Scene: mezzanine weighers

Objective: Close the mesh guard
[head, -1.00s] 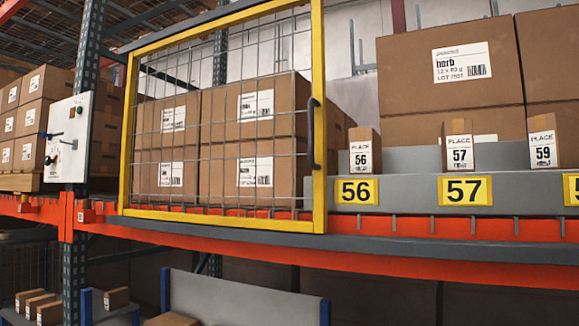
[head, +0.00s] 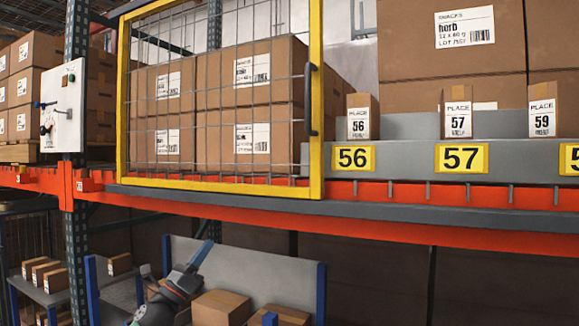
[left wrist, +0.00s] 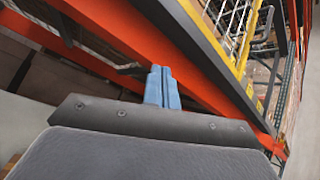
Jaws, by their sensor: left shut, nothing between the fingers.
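The mesh guard (head: 317,150) is a yellow frame with grey wire mesh. It stands upright in front of stacked cartons on the left part of the shelf. Its dark handle (head: 311,100) is on the right upright. My left gripper (head: 204,252) is low in the head view, below the shelf beam and well apart from the guard. In the left wrist view its blue fingers (left wrist: 162,88) are together and empty. The guard's yellow edge (left wrist: 248,40) and the handle (left wrist: 280,25) show beyond them at upper right. My right gripper is not in view.
The orange shelf beam (head: 400,229) with a grey front ledge (head: 400,213) lies between my left gripper and the guard. A control panel (head: 63,105) is on the left post. Numbered place boxes (head: 456,113) stand to the right. Cartons (head: 220,306) lie below.

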